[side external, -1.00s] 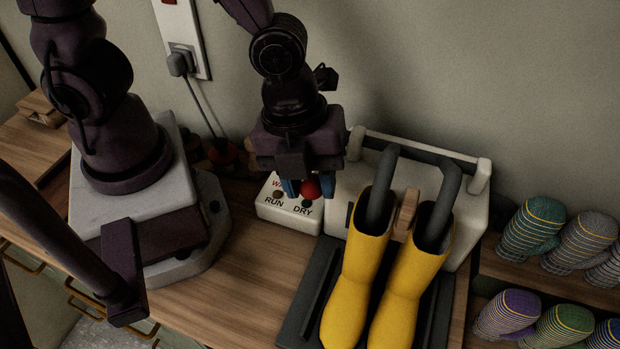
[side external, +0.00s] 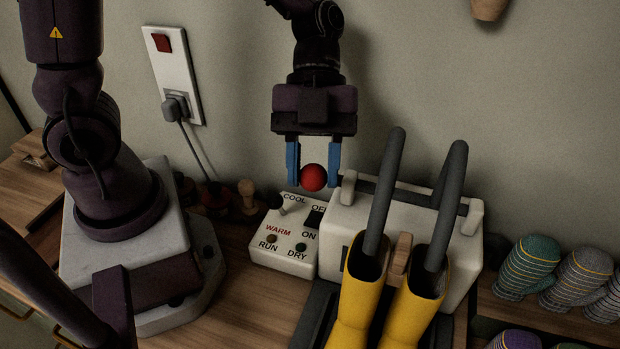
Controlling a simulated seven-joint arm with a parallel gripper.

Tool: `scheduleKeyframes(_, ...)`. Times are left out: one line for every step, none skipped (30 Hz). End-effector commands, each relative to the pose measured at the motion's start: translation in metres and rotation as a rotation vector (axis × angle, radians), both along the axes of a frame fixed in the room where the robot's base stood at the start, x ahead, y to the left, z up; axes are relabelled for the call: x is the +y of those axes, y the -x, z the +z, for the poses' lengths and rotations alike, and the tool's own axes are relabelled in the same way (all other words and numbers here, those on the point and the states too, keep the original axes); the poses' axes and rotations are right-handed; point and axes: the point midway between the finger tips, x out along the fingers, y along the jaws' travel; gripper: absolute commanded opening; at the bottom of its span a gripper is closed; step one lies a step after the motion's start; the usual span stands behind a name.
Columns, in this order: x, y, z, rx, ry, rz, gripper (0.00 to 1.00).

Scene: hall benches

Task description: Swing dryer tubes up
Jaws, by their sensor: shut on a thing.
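My gripper (side external: 313,172) is shut on a red ball knob (side external: 313,178), with a blue finger on each side of it. The knob is above the control box and left of the dryer's left bracket; any stem joining it to the dryer is not clear. Two grey dryer tubes (side external: 385,185) (side external: 447,200) rise steeply from the white dryer (side external: 334,222) area, leaning slightly right at their tops.
The white control box (side external: 283,262), with a toggle, rocker switch and lamps, stands left of the dryer. A wall socket (side external: 172,75) with a plug and cord is behind. Striped rolled items (side external: 535,262) fill a rack at right. Bare bench (side external: 240,315) shows in front.

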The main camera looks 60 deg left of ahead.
Motion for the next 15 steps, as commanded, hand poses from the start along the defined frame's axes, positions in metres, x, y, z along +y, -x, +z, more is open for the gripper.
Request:
scheduleKeyframes(0.0013,-0.0017,0.0011,0.01,0.011,0.001,0.0)
scheduleKeyframes(0.0017,-0.0022,0.0015,0.015,0.017,0.001,0.0)
scheduleKeyframes(0.0023,-0.0028,0.0022,0.021,0.024,0.0,0.0)
scheduleKeyframes(0.0027,-0.0031,0.0026,0.026,0.028,-0.001,0.0)
scheduleKeyframes(0.003,-0.0034,0.0031,0.03,0.031,-0.001,0.0)
scheduleKeyframes(0.0033,-0.0038,0.0033,0.033,0.034,-0.001,0.0)
scheduleKeyframes(0.0035,-0.0039,0.0035,0.035,0.037,0.0,0.0)
scheduleKeyframes(0.0036,-0.004,0.0038,0.037,0.038,-0.001,0.0)
scheduleKeyframes(0.0037,-0.0041,0.0039,0.039,0.039,-0.001,0.0)
scheduleKeyframes(0.0038,-0.0041,0.004,0.039,0.04,-0.001,0.0)
scheduleKeyframes(0.0039,-0.0042,0.0041,0.04,0.041,-0.001,0.0)
scheduleKeyframes(0.0039,-0.0041,0.0041,0.04,0.042,-0.001,0.0)
scheduleKeyframes(0.0039,-0.0041,0.0041,0.042,0.041,0.0,0.0)
scheduleKeyframes(0.0038,-0.004,0.004,0.042,0.041,0.0,0.0)
scheduleKeyframes(0.0038,-0.004,0.004,0.041,0.04,0.0,0.0)
